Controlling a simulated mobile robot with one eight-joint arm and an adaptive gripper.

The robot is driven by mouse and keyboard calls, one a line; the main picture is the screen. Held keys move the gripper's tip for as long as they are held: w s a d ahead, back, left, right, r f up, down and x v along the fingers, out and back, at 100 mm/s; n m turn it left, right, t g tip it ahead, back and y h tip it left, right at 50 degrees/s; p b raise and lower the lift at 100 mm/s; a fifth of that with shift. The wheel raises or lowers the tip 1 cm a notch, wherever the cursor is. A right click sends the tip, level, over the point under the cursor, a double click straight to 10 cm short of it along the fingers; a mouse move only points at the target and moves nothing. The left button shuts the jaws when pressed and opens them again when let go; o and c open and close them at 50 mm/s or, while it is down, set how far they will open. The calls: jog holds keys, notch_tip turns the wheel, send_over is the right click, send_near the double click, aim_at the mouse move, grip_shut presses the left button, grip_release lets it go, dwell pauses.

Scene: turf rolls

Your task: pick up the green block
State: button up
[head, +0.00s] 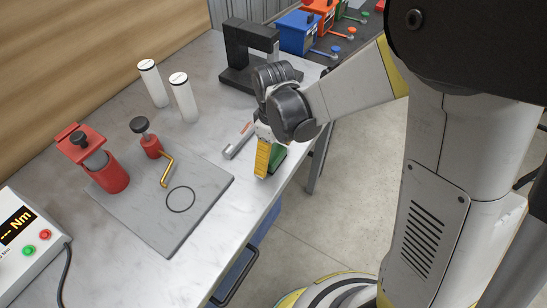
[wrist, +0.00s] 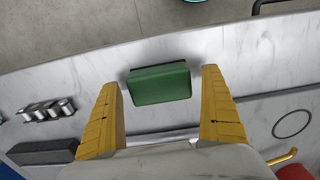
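The green block (wrist: 160,84) lies on the marble-patterned bench top near its front edge. In the wrist view it sits between and slightly beyond the two yellow fingers of my gripper (wrist: 160,100), with a gap on each side. My gripper is open and empty. In the head view my gripper (head: 263,160) points down at the bench edge, and the green block (head: 279,157) shows partly behind the fingers. The finger nearer the camera hides part of it. How high the fingertips are above the bench is hard to tell.
A grey metal tool (head: 239,141) lies left of my gripper. A grey mat (head: 150,215) holds a red cylinder, a gold hooked tool and a black ring (head: 180,199). Two white cylinders (head: 183,97) and a dark frame (head: 235,60) stand farther back. The bench edge is close by.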

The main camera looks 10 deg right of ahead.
aim_at(273, 153)
jog(key=c, duration=1)
jog(key=shift+r, duration=0.1)
notch_tip(273, 153, up, 4)
jog(key=shift+r+p, duration=0.25)
jog(key=shift+p, duration=0.9)
jog(key=s+d+r+p, duration=0.3)
jog(key=d+r, duration=0.3)
jog(key=d, duration=0.5)
jog(key=shift+s+d+r, duration=0.15)
